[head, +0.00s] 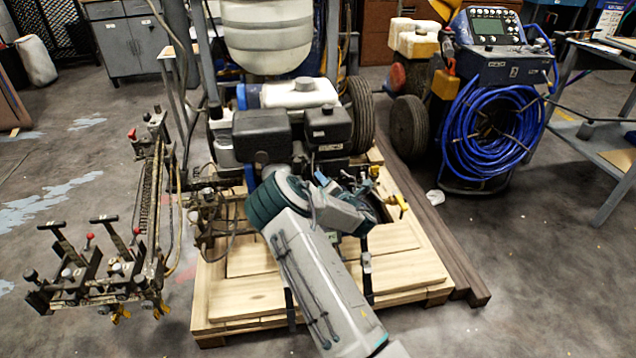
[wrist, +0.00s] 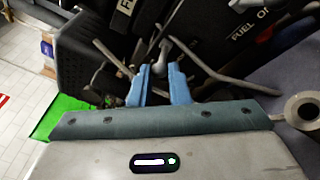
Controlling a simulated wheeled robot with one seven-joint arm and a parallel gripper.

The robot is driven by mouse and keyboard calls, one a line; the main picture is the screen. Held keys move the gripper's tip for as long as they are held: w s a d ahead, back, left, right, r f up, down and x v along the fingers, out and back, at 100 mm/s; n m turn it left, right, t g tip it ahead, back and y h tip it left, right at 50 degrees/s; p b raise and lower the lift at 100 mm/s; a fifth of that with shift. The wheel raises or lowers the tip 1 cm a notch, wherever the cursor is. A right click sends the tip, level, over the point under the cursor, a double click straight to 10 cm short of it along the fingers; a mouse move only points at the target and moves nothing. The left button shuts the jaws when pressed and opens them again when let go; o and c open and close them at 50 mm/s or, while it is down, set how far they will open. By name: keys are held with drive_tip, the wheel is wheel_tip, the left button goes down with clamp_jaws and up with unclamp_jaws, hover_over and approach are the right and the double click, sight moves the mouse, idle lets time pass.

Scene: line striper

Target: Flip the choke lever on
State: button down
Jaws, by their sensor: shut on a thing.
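In the wrist view my gripper (wrist: 160,74) has its two blue fingers pointing up at the engine, close around a small grey lever (wrist: 161,52). The lever's rounded end sits between the fingertips and its lower part is hidden by them. I take it for the choke lever, but no choke label is readable. Dark panels with partly cut lettering, one reading "FUEL O", lie above and to the right of it. In the head view the line striper (head: 262,135) stands on a wooden pallet. My arm reaches to its engine and hides the fingertips and the lever there.
Thin metal rods (wrist: 215,72) pass close beside my fingers. In the head view, a striper arm with handles (head: 110,250) sticks out at left. The pallet (head: 240,297) lies beneath. A machine with coiled blue hose (head: 490,135) stands at right. Open floor lies at lower right.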

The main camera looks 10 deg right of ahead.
drive_tip(key=shift+w+d+n+g+y+b, duration=0.2)
drive_tip(key=shift+d+n+g+y+b, duration=0.5)
drive_tip(key=shift+n+g+y, duration=0.5)
drive_tip(key=shift+w+d+n+g+y+b, duration=0.25)
drive_tip(key=shift+d+n+g+y+b, duration=0.55)
drive_tip(key=shift+y, duration=0.75)
drive_tip(key=shift+w+d+n+g+y+b, duration=0.2)
drive_tip(key=shift+d+n+g+y+b, duration=0.35)
drive_tip(key=shift+n+y, duration=0.75)
drive_tip(key=shift+a+r+g, duration=0.1)
drive_tip(key=shift+a+g, duration=0.05)
drive_tip(key=shift+g, duration=0.1)
drive_tip(key=c, duration=1.4)
unclamp_jaws()
drive_tip(key=shift+w, duration=0.1)
drive_tip(key=shift+o, duration=0.2)
drive_tip(key=p+v, duration=0.3)
drive_tip(key=v, duration=1)
drive_tip(key=shift+s+d, duration=0.25)
drive_tip(key=shift+d, duration=0.1)
